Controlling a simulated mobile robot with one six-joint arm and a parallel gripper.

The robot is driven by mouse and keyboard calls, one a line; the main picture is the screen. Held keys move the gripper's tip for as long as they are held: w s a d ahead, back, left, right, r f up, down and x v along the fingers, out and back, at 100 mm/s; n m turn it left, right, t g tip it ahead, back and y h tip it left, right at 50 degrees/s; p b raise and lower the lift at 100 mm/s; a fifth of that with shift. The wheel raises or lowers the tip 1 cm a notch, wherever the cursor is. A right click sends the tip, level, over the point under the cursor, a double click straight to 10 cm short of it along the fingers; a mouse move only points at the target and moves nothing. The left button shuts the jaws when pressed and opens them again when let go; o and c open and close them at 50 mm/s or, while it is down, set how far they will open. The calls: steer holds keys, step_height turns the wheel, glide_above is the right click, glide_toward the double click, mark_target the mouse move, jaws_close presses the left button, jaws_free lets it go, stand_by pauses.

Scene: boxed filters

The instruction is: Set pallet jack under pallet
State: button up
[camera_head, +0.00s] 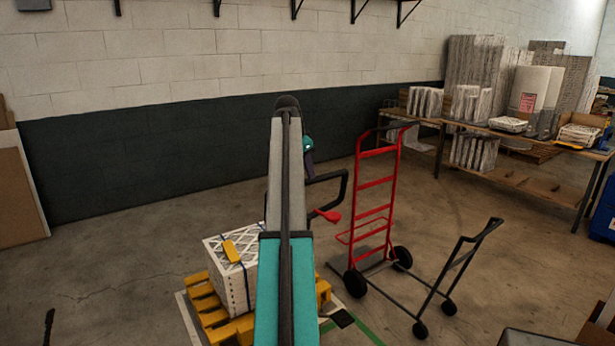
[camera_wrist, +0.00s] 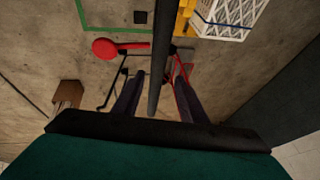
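The pallet jack shows in the head view as a black looped handle (camera_head: 341,177) with a red lever (camera_head: 328,215); its body is hidden behind my arm. The yellow pallet (camera_head: 205,306) stands at lower centre, carrying a white boxed filter load (camera_head: 228,292). My gripper (camera_head: 309,166) is mostly hidden behind my arm, close to the handle. In the wrist view, my gripper's dark fingers (camera_wrist: 160,80) stand apart on either side of a dark bar (camera_wrist: 160,50), seemingly the jack's handle. Gaps show beside the bar. The red lever (camera_wrist: 110,48) lies left of it.
A red hand truck (camera_head: 375,211) stands just right of the jack, with a dark cart handle (camera_head: 462,262) beside it. A workbench (camera_head: 520,176) with stacked filters is at the right. Clear floor lies left of the pallet. Green tape (camera_head: 366,332) marks the floor.

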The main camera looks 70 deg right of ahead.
steer(key=b+v, duration=0.1)
steer(key=v, duration=0.8)
steer(key=shift+r+b, duration=0.3)
steer(key=shift+b, duration=0.1)
steer(key=shift+a, duration=0.15)
steer(key=shift+w, duration=0.15)
